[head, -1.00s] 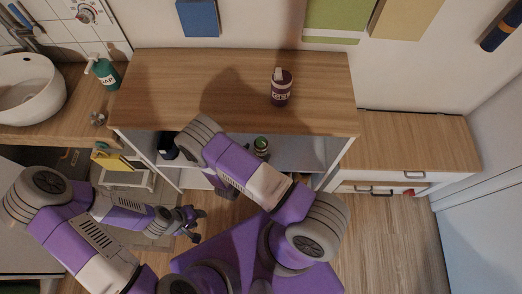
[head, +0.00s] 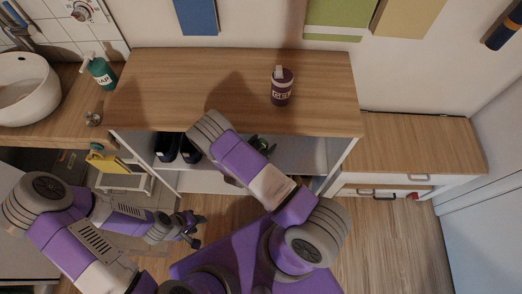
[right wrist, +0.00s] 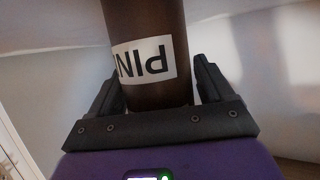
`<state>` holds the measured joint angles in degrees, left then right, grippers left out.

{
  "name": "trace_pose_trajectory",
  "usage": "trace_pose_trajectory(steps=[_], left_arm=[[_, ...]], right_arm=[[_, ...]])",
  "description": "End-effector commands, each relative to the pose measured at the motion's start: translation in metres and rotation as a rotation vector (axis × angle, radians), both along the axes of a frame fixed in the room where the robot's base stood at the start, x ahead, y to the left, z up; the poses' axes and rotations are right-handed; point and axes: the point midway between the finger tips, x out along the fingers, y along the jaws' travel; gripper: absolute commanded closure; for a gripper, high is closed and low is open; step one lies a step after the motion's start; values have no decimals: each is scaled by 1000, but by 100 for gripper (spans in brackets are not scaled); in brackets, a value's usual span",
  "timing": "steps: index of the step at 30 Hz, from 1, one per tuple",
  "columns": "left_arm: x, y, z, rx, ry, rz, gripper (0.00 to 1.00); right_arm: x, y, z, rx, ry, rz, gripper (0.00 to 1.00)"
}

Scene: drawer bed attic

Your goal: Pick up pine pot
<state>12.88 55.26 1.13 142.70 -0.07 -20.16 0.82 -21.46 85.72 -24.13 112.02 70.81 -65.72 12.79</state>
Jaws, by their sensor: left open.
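The pine pot (right wrist: 148,30) is a dark brown cylinder with a white label whose visible letters read "PIN" upside down in the right wrist view. It stands between the two fingers of my right gripper (right wrist: 160,85). The fingers are spread, with a narrow gap at the pot's right side; contact on the left is unclear. In the head view my right forearm reaches into the shelf under the wooden top and hides most of that gripper. A small green and dark shape shows beside the forearm, too small to identify. My left gripper (head: 190,228) is open and empty, low at the left.
A dark labelled pot (head: 282,88) stands on the wooden shelf top (head: 190,85). Dark shoes (head: 188,150) sit inside the shelf, left of my right arm. A soap bottle (head: 102,73) and a basin (head: 25,95) are at the left. A low drawer cabinet (head: 420,140) stands right.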

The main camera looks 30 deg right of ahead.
Motion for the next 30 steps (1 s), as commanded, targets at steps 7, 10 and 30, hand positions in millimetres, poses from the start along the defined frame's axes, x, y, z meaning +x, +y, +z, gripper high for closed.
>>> trace_pose_trajectory(steps=[7,10,30], left_arm=[[0,0,0,0,0,0,57],[0,0,0,0,0,0,57],[0,0,36,0,0,0,57]], right_arm=[[0,0,0,0,1,0,58],[0,0,0,0,0,0,70],[0,0,82,0,-2,1,70]])
